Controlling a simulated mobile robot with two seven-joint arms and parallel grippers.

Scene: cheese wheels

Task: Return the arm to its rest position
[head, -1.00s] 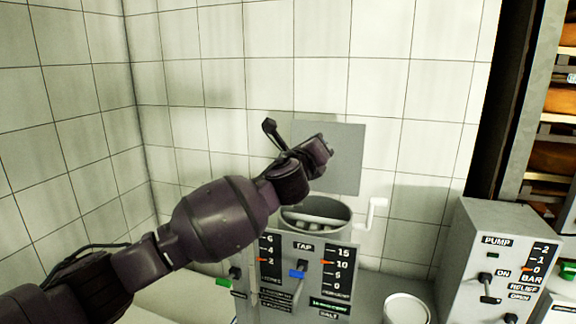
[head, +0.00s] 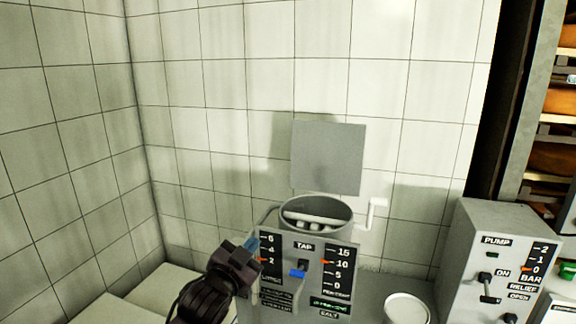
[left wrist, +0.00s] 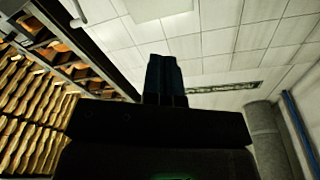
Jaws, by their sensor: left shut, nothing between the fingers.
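My left gripper (head: 250,246) is low in the head view, in front of the left part of the grey tap and salt machine. Its blue fingers are together with nothing between them. The fingers also show in the left wrist view (left wrist: 163,78), close together against white tiles. I cannot tell whether the gripper touches the machine's front panel (head: 305,268). My right gripper is in neither view.
The machine's round vat (head: 317,212) has a crank (head: 376,203) at its right. A grey pump box (head: 497,255) stands to the right, with a white round container (head: 406,309) between. Shelves with cheese wheels (head: 553,158) are at far right. Tiled walls close the back and left.

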